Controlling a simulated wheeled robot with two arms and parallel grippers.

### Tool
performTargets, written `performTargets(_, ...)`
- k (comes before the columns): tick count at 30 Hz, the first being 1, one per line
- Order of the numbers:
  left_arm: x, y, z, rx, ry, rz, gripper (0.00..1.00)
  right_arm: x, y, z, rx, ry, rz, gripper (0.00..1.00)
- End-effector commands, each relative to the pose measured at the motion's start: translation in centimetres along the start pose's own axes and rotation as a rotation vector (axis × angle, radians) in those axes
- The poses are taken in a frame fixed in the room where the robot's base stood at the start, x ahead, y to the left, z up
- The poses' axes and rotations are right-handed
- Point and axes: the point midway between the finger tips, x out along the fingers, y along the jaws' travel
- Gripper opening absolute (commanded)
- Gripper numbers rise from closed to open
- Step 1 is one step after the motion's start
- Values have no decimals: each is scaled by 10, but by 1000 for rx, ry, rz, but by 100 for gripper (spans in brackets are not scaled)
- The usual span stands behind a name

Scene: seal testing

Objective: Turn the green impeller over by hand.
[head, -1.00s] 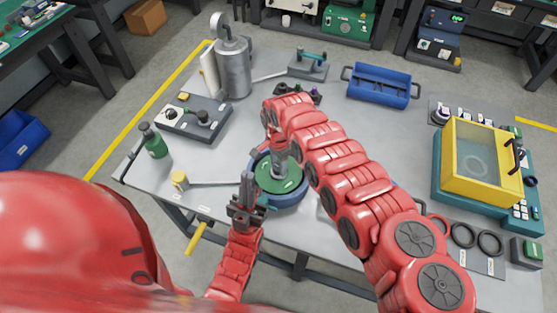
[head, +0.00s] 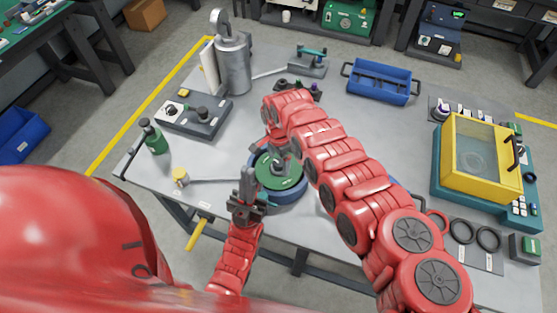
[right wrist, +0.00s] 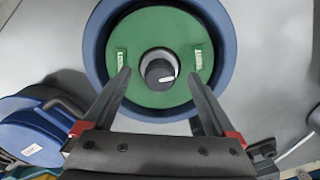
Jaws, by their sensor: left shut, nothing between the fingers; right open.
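The green impeller (head: 277,183) lies flat inside a round blue housing (head: 293,195) near the table's front edge. In the right wrist view the impeller (right wrist: 190,92) is a green disc with two pale marks around a dark central hub (right wrist: 158,70), ringed by the blue housing (right wrist: 96,45). My right gripper (right wrist: 160,85) is open, its fingers over the near part of the disc on either side of the hub. Whether they touch it I cannot tell. My left gripper (head: 248,185) is shut and empty, just left of the housing.
A green bottle (head: 155,138) and a grey control box (head: 193,117) stand at left. A metal cylinder (head: 233,65) is behind. A blue tray (head: 380,84) and a yellow-framed box (head: 480,155) are at right. A long-handled tool (head: 215,181) lies left of the housing.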

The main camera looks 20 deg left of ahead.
Motion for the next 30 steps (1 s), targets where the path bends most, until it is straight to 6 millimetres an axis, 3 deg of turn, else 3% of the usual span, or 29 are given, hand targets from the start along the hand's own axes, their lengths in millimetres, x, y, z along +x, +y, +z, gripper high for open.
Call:
performTargets(18,-70,3,12,0,0,0,0,6,0,0,-1197,1,-2,91)
performTargets(22,-74,4,12,0,0,0,0,3,0,0,-1323,-1,0,91)
performTargets(29,-72,4,12,0,0,0,0,0,0,0,-1342,-1,1,91)
performTargets(30,-72,4,12,0,0,0,0,0,0,0,-1341,-1,1,84)
